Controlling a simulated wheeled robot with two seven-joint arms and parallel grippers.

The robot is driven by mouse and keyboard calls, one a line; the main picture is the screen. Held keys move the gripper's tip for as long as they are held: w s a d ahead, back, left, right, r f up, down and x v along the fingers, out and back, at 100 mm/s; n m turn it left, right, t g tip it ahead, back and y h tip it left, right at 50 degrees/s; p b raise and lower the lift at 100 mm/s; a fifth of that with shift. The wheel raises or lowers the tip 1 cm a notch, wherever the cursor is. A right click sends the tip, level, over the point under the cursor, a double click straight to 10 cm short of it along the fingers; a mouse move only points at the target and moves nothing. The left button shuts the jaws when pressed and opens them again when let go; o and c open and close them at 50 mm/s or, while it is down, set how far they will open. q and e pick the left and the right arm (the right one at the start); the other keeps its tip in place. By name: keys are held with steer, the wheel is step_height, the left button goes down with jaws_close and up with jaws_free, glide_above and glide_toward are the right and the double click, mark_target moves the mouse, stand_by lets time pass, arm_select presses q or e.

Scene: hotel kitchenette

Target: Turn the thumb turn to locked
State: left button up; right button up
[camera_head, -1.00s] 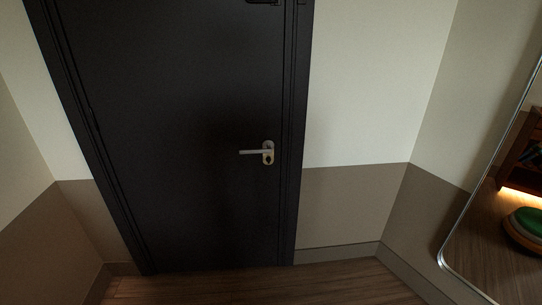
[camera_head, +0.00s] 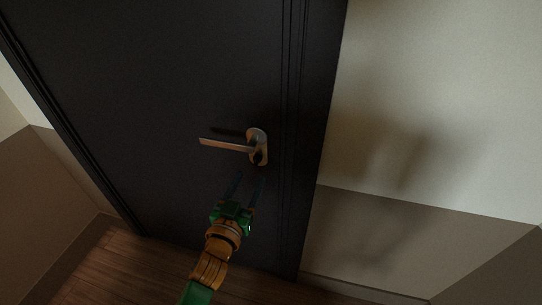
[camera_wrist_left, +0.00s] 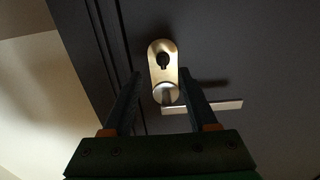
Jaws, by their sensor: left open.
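The thumb turn (camera_head: 257,158) is a small dark knob on the lower part of the metal lock plate (camera_head: 258,136), below the lever handle (camera_head: 225,145) on the dark door. My left gripper (camera_head: 251,178) is open, its two dark fingers pointing up at the door just below the thumb turn. In the left wrist view the thumb turn (camera_wrist_left: 163,60) lies between the fingertips as seen from there, with the lever handle (camera_wrist_left: 218,106) crossing behind the right finger. No contact is visible, and the gap in depth is hard to judge. My right gripper is not in view.
The dark door (camera_head: 150,90) fills the left and middle, with its frame (camera_head: 310,130) right of the lock. A cream and brown wall (camera_head: 430,110) stands on the right. The wooden floor (camera_head: 110,270) below is clear.

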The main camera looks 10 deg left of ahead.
mark_target(255, 162)
arm_select(q)
steer(key=w, duration=0.5)
steer(key=shift+a+r, duration=0.2)
steer(key=shift+a, duration=0.05)
steer(key=shift+w+d, duration=0.15)
steer(key=shift+w, duration=0.25)
steer(key=shift+s, duration=0.1)
steer(key=shift+c, duration=0.2)
jaws_close()
